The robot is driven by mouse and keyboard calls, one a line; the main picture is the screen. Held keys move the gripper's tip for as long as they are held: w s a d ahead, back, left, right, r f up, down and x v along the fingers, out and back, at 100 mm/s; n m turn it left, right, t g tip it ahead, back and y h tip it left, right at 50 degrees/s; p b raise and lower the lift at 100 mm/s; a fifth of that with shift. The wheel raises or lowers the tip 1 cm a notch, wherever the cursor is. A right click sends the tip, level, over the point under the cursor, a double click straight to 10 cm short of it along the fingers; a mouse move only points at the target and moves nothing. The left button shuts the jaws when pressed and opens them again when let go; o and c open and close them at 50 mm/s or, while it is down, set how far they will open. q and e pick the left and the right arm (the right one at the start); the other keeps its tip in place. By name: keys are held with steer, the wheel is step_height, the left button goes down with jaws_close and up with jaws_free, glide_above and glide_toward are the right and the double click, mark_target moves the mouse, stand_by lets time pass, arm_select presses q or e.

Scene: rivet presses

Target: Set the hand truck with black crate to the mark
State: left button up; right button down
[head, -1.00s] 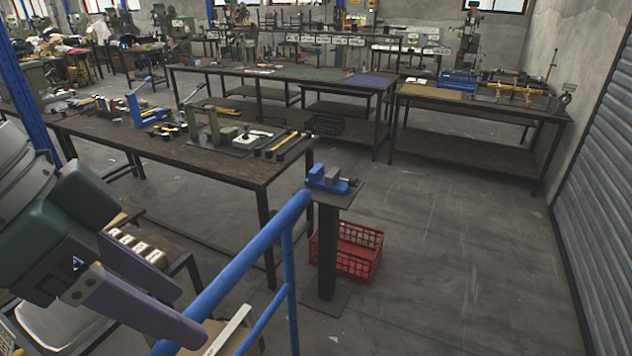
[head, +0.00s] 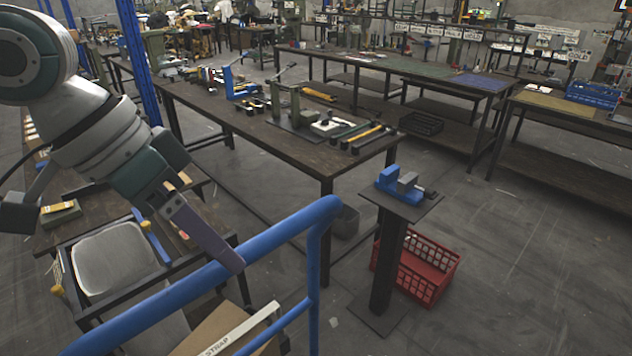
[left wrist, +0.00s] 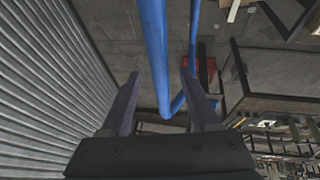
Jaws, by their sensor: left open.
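A blue tubular handle (head: 270,232), apparently the hand truck's, rises at the lower middle of the head view. In the left wrist view, the blue tube (left wrist: 155,50) passes between the two spread fingers of the left gripper (left wrist: 159,72), with no visible clamping. A cardboard box (head: 215,335) with a white strip lettered "STRAP" lies low behind the handle. No black crate on the hand truck and no floor mark can be made out. My right gripper is not in view.
A pedestal with a blue vise (head: 398,184) stands right of the handle, a red crate (head: 425,265) at its foot. A long workbench (head: 240,135) with tools stands behind. Open floor (head: 500,290) lies at right.

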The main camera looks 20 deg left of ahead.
arm_select(q)
steer(key=shift+x, duration=1.05)
steer(key=shift+c, duration=0.4)
jaws_close()
